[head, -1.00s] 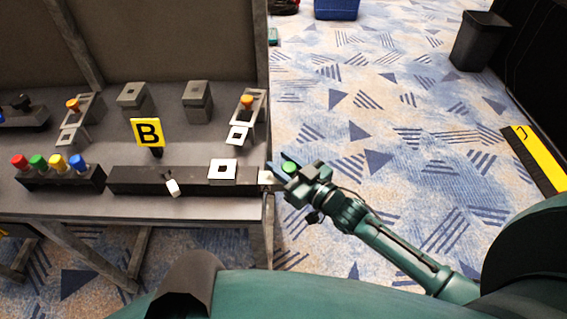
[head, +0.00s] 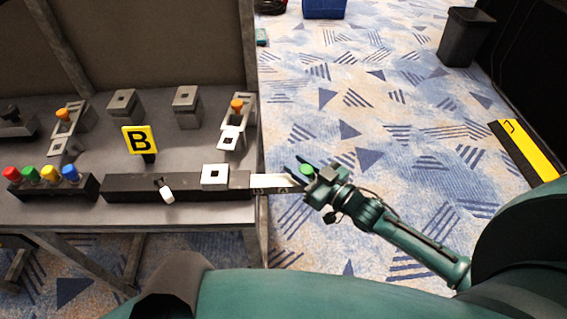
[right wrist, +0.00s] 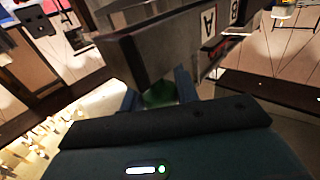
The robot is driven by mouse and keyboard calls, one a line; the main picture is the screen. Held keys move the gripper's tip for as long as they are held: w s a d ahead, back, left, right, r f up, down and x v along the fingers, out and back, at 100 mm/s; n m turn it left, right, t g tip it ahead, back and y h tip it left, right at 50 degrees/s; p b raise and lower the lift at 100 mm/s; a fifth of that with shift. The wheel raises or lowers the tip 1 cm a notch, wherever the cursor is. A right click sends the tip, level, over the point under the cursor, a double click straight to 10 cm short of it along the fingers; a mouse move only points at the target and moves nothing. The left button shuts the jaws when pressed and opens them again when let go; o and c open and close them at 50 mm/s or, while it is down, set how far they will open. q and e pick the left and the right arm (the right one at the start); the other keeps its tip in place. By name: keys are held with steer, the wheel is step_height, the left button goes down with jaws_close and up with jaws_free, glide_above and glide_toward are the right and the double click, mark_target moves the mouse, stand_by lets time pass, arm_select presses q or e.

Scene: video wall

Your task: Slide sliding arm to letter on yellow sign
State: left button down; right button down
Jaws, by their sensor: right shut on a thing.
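The yellow sign (head: 140,139) with a black letter B stands upright on the bench behind a long dark box (head: 130,190). The sliding arm (head: 272,181) is a pale strip sticking out of the box's right end, past the bench edge. My right gripper (head: 308,174) is shut on its outer end, where a green spot shows. In the right wrist view the strip (right wrist: 222,28) shows the letters A and B, and my gripper (right wrist: 158,92) is partly hidden behind its own housing. A white square frame (head: 214,176) sits on the box top. My left gripper is out of view.
Red, green, yellow and blue buttons (head: 41,176) stand left of the box. Units with orange knobs (head: 237,107) and grey blocks (head: 187,107) stand behind. Open carpeted floor (head: 400,130) lies right of the bench, with a dark bin (head: 465,40) farther off.

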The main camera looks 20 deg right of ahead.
steer(key=c, duration=1.1)
jaws_free()
steer(key=shift+s, duration=0.1)
steer(key=v, duration=1.3)
steer(key=shift+d, duration=0.1)
